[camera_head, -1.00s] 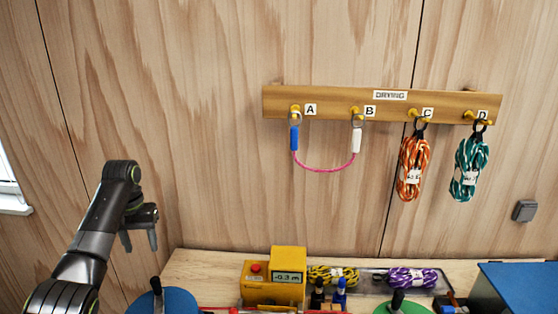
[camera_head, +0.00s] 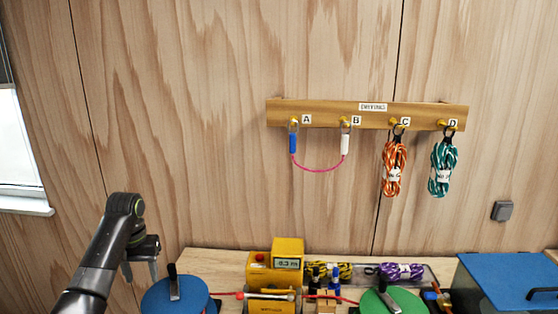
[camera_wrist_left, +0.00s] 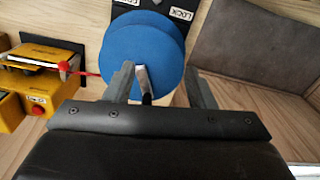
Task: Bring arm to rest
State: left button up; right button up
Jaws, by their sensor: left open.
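My left gripper (camera_head: 141,271) is at the lower left of the head view, fingers pointing down, just left of the blue disc (camera_head: 172,296). It is open and empty. In the left wrist view the two fingers of my left gripper (camera_wrist_left: 160,88) stand apart, with the blue disc (camera_wrist_left: 143,50) and its dark, pale-tipped handle showing beyond and between them. I cannot tell the exact gap to the handle. My right gripper is not in view.
A wooden rack (camera_head: 372,115) on the wall holds a pink cord (camera_head: 318,169), an orange rope (camera_head: 395,168) and a teal rope (camera_head: 443,168). On the bench are a yellow device (camera_head: 288,252), a green disc (camera_head: 393,302), a tray (camera_head: 430,273) and a blue-topped box (camera_head: 510,280).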

pick_arm(q)
jog(key=s+d+f+m+t, duration=0.1)
jog(key=s+d+f, duration=0.1)
jog(key=s+f, duration=1.6)
jog(key=s+d+r+t+y, duration=0.1)
jog(key=s, duration=1.1)
jog(key=s+d+r+t, duration=0.1)
jog(key=s+t, duration=0.1)
jog(key=s, duration=1)
notch_tip(320, 180, down, 33)
jog(key=a+g+b, duration=0.1)
jog(key=g+b, duration=0.1)
jog(key=b, duration=0.5)
jog(key=s+f+b, duration=0.3)
jog(key=s+f, duration=0.4)
jog(key=f, duration=0.3)
jog(key=s+d+f+g+b, duration=0.1)
jog(key=s+f+b, duration=0.2)
jog(key=s+f, duration=0.5)
notch_tip(320, 180, down, 3)
jog(key=shift+r, duration=0.1)
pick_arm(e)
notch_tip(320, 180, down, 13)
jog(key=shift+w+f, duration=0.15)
